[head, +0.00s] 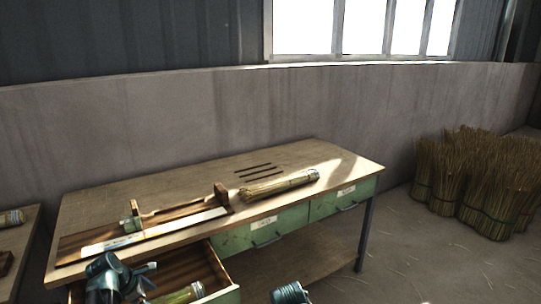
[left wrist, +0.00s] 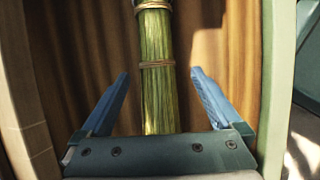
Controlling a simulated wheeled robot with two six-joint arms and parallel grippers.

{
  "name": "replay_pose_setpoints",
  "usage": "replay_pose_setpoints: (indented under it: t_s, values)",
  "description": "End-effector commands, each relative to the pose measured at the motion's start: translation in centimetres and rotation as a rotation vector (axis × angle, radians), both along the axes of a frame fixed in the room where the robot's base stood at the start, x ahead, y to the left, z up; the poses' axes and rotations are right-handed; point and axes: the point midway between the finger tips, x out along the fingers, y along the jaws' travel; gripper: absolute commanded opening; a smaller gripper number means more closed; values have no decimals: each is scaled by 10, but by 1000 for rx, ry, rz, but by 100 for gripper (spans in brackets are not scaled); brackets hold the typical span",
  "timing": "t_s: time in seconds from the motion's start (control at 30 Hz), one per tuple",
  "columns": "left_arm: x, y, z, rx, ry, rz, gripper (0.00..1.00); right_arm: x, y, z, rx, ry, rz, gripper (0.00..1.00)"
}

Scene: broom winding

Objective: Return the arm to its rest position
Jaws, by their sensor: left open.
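My left gripper (head: 150,276) is over the open left drawer (head: 228,292) of the workbench. In the left wrist view, its two blue fingers (left wrist: 160,73) are spread wide. A tied green straw bundle (left wrist: 157,60) lies in the drawer and appears between the fingers, with a gap on each side. I cannot tell how far the fingers are above it. The bundle's end also shows in the head view (head: 182,294), partly cut off by the frame. A teal part, likely of my right arm, shows at the bottom; its gripper is not visible.
On the workbench (head: 310,152) are a wooden fixture (head: 221,194), a pale strip (head: 150,232), a straw bundle (head: 280,185) and several dark thin strips. A closed green drawer (head: 342,198) is at right. Straw sheaves (head: 480,185) stand on the floor at far right. Another table (head: 22,240) is at left.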

Motion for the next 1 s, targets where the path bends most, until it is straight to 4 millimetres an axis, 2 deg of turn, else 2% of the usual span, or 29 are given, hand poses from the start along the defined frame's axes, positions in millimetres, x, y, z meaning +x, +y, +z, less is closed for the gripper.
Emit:
replay_pose_setpoints:
  t_s: [0.03,0.1,0.33,0.77,1.0]
  values:
    - [3,-2,-14,0,0,-1,99,0,0,-14,0,0,0,100]
    - [7,-4,-22,0,0,-2,99,0,0,-22,0,0,0,100]
    - [15,-10,-40,0,0,0,99,0,0,-40,0,0,0,100]
    - [16,-11,-40,1,1,0,99,0,0,-40,0,0,0,100]
    - [13,-9,-31,0,0,0,99,0,0,-31,0,0,0,100]
